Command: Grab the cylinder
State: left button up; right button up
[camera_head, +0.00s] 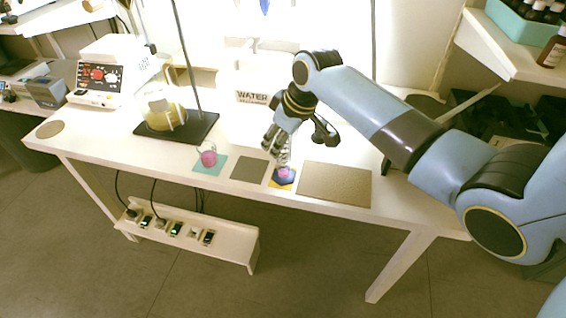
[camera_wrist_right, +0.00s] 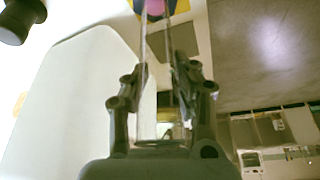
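The cylinder (camera_head: 284,172) is a tall clear glass tube with pink liquid low in it. It stands on a blue and yellow mat near the table's front edge, and its upper part is hidden behind my right gripper (camera_head: 275,141). In the right wrist view the clear tube (camera_wrist_right: 156,32) runs between the two fingers of my right gripper (camera_wrist_right: 162,65). The fingers are drawn in close on both sides of the glass and appear to touch it. The left gripper is not in view.
A small flask with pink liquid (camera_head: 208,158) stands on a teal mat to the left. A grey mat (camera_head: 249,168) and a tan mat (camera_head: 335,184) flank the cylinder. A stand with a yellowish flask (camera_head: 165,115) and a box marked WATER (camera_head: 252,97) are behind.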

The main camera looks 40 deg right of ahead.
grip_shut()
jog(key=s+d+r+p, duration=0.1)
jog(key=s+d+r, duration=0.2)
jog(key=s+r, duration=0.8)
jog(key=shift+d, duration=0.25)
jog(key=o, duration=1.3)
grip_release()
